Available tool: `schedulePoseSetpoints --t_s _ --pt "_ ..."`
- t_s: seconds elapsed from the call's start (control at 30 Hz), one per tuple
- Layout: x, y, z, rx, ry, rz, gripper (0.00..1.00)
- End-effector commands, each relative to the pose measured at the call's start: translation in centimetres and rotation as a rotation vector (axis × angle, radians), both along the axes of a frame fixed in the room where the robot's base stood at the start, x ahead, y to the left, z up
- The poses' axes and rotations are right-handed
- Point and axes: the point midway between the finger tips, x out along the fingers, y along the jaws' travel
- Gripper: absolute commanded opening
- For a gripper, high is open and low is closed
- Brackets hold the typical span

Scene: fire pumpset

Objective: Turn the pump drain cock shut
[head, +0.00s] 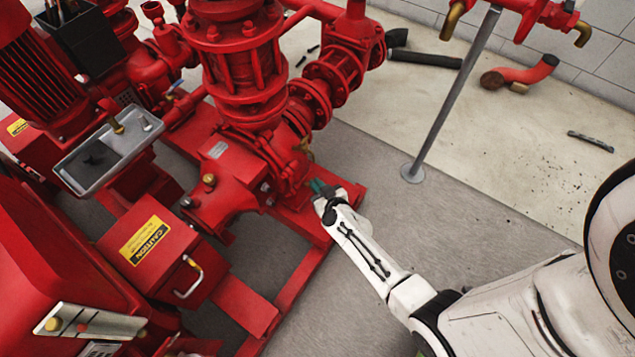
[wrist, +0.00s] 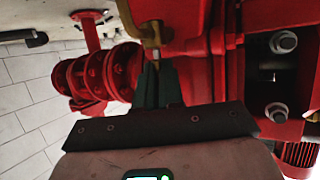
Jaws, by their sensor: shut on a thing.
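The pump (head: 222,178) is a red casting on a red base frame. In the wrist view, a small brass drain cock (wrist: 153,32) hangs at the pump's side. My gripper (wrist: 156,72) points at it, with its dark green fingers close together on the cock's lower end. In the head view, my gripper (head: 318,187) is at the right side of the pump, low beside the base frame. The cock is hidden or too small to make out there. The exact grip between the fingertips is partly hidden.
A grey post (head: 455,95) stands on the floor right of the pump. A metal tray (head: 108,150) and a red box with a caution label (head: 146,240) are at left. A red pipe piece (head: 525,73) lies on the floor.

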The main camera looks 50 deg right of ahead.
Motion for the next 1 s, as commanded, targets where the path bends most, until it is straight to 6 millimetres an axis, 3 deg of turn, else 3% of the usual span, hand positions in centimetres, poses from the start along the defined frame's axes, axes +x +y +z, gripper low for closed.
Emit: schedulePoseSetpoints --t_s 0.57,1.0 --pt "0.3 0.4 0.4 0.000 0.002 -0.150 0.00" --pt "0.9 1.0 -0.1 0.000 0.001 -0.463 0.00"
